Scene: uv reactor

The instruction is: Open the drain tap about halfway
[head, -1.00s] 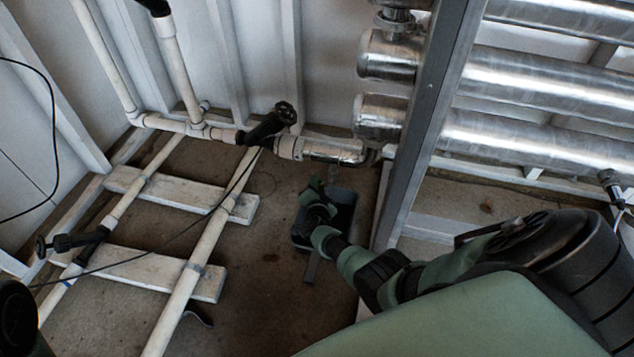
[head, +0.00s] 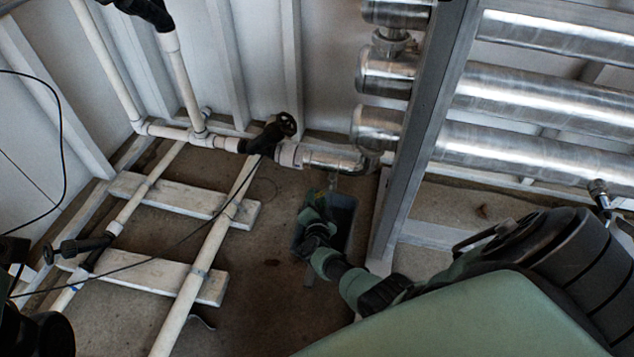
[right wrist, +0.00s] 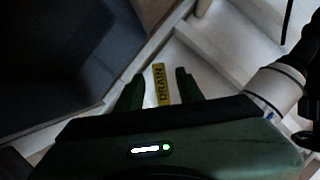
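A yellow tag reading DRAIN (right wrist: 159,84) shows in the right wrist view, in the gap between my finger tips. The drain tap itself cannot be made out; my gripper seems to hide it in both views. My right gripper (right wrist: 160,88) has its two dark fingers apart, one on each side of the tag. In the head view my right gripper (head: 313,208) points down and away, close below the silver pipe (head: 335,159) and over a dark bin. I cannot tell whether a finger touches anything. My left gripper does not show clearly.
The dark bin (head: 343,222) stands on the floor beneath my right gripper. A black-handled valve (head: 270,135) and white pipes lie left, with bare floor between.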

